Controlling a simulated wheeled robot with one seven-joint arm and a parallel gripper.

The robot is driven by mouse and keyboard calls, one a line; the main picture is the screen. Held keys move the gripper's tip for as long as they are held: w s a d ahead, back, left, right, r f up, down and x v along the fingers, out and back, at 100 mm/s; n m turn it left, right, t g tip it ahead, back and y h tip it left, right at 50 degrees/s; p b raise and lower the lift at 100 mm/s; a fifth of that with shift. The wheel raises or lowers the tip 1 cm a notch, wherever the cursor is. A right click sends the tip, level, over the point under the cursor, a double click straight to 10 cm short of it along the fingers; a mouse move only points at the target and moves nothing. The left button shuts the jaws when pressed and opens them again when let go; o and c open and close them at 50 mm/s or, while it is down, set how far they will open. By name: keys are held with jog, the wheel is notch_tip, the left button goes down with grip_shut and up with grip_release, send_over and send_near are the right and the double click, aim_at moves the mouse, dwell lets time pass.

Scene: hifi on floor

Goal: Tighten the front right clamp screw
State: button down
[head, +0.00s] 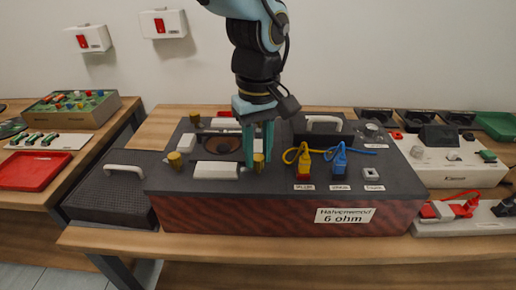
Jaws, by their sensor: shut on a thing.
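The front right clamp screw (259,167) is a brass knob on top of the dark box labelled Halvenwood 6 ohm (290,215). My gripper (259,156) points straight down with its teal fingers shut on this screw, one on each side. The fingers hide part of the knob, and its thread and seat cannot be seen. Two more brass clamp screws show at the front left (175,160) and back left (195,116). Between the screws lies a round dark part (222,145) with white blocks (214,170) at its edges. The back right corner is hidden behind my gripper.
White handles rise at the box's back right (323,120) and on the dark mesh panel (112,200) at left. A white device (448,160) stands at right.

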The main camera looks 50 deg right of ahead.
aim_at(258, 157)
jog(key=m+p, duration=0.1)
jog(key=m, duration=0.5)
jog(key=shift+m, duration=0.3)
jog(key=m+p, duration=0.2)
jog(key=m, duration=0.4)
dwell(0.4)
jog(key=c, duration=0.6)
grip_release()
notch_tip(258, 157, up, 11)
jog(key=b, duration=0.1)
jog(key=shift+f, duration=0.15)
